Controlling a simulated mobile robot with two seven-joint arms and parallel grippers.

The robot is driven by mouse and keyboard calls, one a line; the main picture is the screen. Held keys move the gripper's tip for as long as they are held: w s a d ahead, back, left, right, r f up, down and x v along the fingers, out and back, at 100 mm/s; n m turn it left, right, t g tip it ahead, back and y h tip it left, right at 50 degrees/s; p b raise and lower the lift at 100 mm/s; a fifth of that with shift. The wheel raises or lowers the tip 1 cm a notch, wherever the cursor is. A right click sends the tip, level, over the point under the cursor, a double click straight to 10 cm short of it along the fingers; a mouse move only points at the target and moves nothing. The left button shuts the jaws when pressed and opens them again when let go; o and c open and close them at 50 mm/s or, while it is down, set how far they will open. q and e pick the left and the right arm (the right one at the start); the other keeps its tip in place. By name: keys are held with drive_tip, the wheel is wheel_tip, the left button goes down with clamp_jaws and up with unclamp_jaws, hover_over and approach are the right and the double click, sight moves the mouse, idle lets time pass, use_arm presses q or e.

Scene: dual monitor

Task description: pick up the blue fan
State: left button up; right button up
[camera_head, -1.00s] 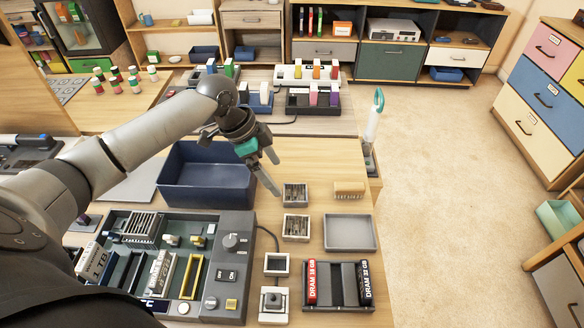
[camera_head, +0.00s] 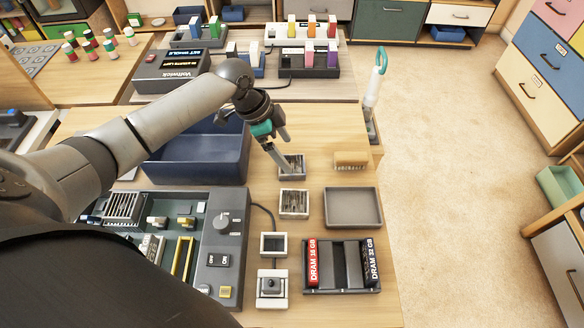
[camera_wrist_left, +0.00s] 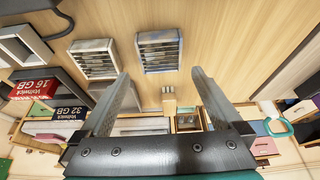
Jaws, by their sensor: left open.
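The blue fan (camera_head: 299,161) is a small square grille-topped block with a blue rim, lying on the wooden table; it also shows in the left wrist view (camera_wrist_left: 160,51). A similar fan with a pale rim (camera_head: 294,203) lies just in front of it and shows in the left wrist view (camera_wrist_left: 93,59). My left gripper (camera_head: 286,152) is open and empty, pointing down at the blue fan; one fingertip overlaps its left side in the head view. In the left wrist view the blue fan lies beyond and between the spread fingertips (camera_wrist_left: 160,74). My right gripper is not in view.
A blue bin (camera_head: 200,168) stands left of the fans. A wooden brush (camera_head: 351,160) and a grey tray (camera_head: 353,207) lie to the right. The DRAM holder (camera_head: 341,266) and a grey device panel (camera_head: 220,262) are nearer.

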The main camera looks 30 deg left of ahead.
sight(294, 164)
use_arm(q)
drive_tip(key=b+x, duration=0.2)
drive_tip(key=x, duration=0.3)
drive_tip(key=shift+a+f, duration=0.1)
drive_tip(key=c, duration=1.2)
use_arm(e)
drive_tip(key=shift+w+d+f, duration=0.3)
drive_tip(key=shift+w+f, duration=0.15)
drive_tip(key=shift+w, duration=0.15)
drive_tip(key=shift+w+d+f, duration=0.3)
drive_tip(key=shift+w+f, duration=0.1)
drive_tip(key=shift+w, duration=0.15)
